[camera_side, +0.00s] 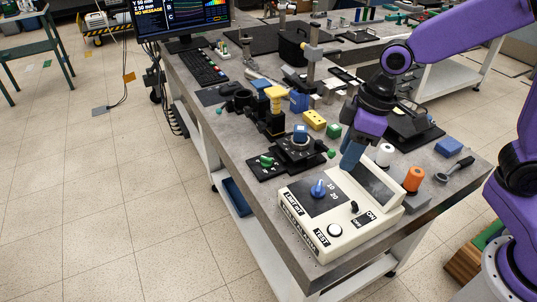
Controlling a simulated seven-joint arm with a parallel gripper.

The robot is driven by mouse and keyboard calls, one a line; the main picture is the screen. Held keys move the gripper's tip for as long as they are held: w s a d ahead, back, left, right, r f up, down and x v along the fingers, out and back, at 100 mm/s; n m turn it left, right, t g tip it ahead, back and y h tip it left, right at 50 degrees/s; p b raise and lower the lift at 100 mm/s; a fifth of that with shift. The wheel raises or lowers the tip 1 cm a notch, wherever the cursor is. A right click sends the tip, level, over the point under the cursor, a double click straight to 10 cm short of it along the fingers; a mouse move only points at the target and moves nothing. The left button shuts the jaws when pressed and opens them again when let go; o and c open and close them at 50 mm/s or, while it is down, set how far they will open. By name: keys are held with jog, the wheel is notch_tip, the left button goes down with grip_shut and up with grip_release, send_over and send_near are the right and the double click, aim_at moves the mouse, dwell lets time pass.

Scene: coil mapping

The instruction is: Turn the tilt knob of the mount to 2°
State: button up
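A small black mount (300,149) with a blue block on top stands on the grey bench, left of my gripper, with green knobs at its sides. A black plate with a green knob (266,161) lies just left of it. I cannot tell which knob is the tilt knob, and no degree scale is readable. My gripper (348,165) points down with blue fingers, right of the mount and apart from it, by the back edge of the cream control box. Its fingers overlap in this view, so its opening and any hold are unclear.
The cream box (333,235) with a blue dial (318,189) fills the bench's near end. White (384,155) and orange (413,179) spools stand to its right.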

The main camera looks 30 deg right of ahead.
jog(key=w+a+f+m+t, duration=0.1)
jog(key=w+a, duration=0.1)
jog(key=w, duration=0.9)
jog(key=m+t, duration=0.2)
send_near(267, 158)
jog(key=x, duration=0.8)
jog(key=shift+w+f, duration=0.1)
jog(key=shift+w, duration=0.05)
grip_shut()
